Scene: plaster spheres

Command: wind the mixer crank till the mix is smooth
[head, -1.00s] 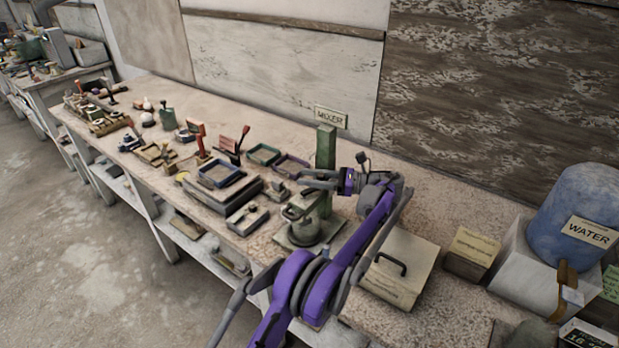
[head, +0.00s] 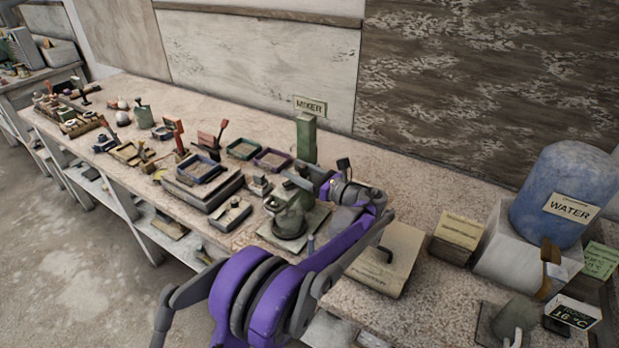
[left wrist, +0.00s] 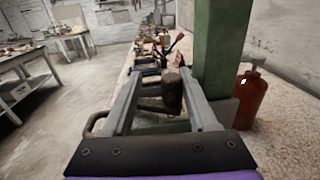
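The mixer stands mid-bench, with a green post (head: 306,138) and a dark grey-green bowl (head: 290,222) at its foot. My left gripper (head: 305,180) is beside the post, over the bowl, coming in from the right. In the left wrist view the two grey fingers (left wrist: 158,82) are spread apart. A grey-brown upright knob (left wrist: 172,95), apparently the crank handle, shows between them, nearer the right finger; contact is unclear. The green post (left wrist: 222,45) rises just right of the fingers. The mix inside the bowl is hidden. My right gripper is not in view.
A red-brown bottle (left wrist: 248,98) stands right of the post. A lidded box (head: 388,262) sits right of the mixer, with a small box (head: 458,236) and blue water barrel (head: 568,190) beyond. Trays (head: 200,170) and tools crowd the bench to the left.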

